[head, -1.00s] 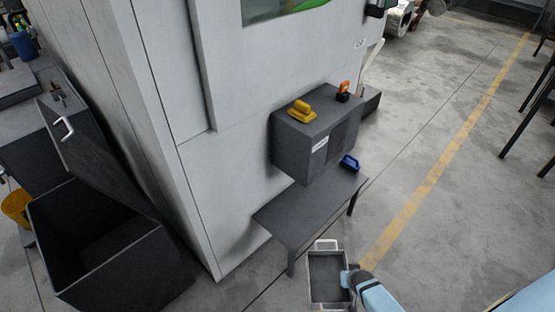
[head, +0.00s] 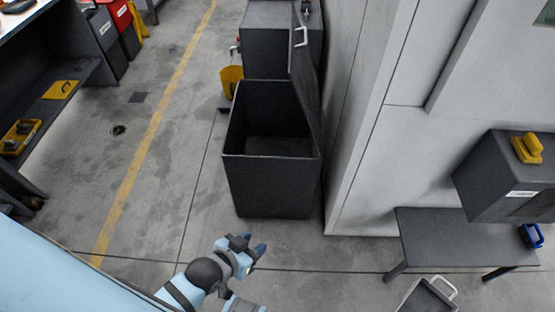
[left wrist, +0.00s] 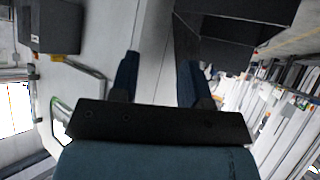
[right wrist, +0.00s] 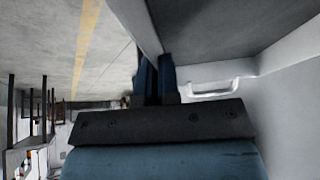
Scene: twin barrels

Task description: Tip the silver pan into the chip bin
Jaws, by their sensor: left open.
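The chip bin (head: 270,188) is a dark open-topped box beside the white machine, its lid (head: 304,80) standing raised on the right. The silver pan (head: 428,299) shows partly at the bottom right of the head view, with a white handle. In the right wrist view the pan's inside and its white handle (right wrist: 220,88) fill the upper right. My right gripper (right wrist: 153,75) is shut on the pan's side wall. My left gripper (head: 250,248) is open and empty, in front of and below the bin in the head view. It also shows in the left wrist view (left wrist: 158,75).
A low grey table (head: 450,235) stands by the machine (head: 375,100), with a blue-handled item (head: 530,236) on it. A grey box (head: 505,175) above it carries a yellow item (head: 527,148). A yellow bucket (head: 231,82) stands behind the bin.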

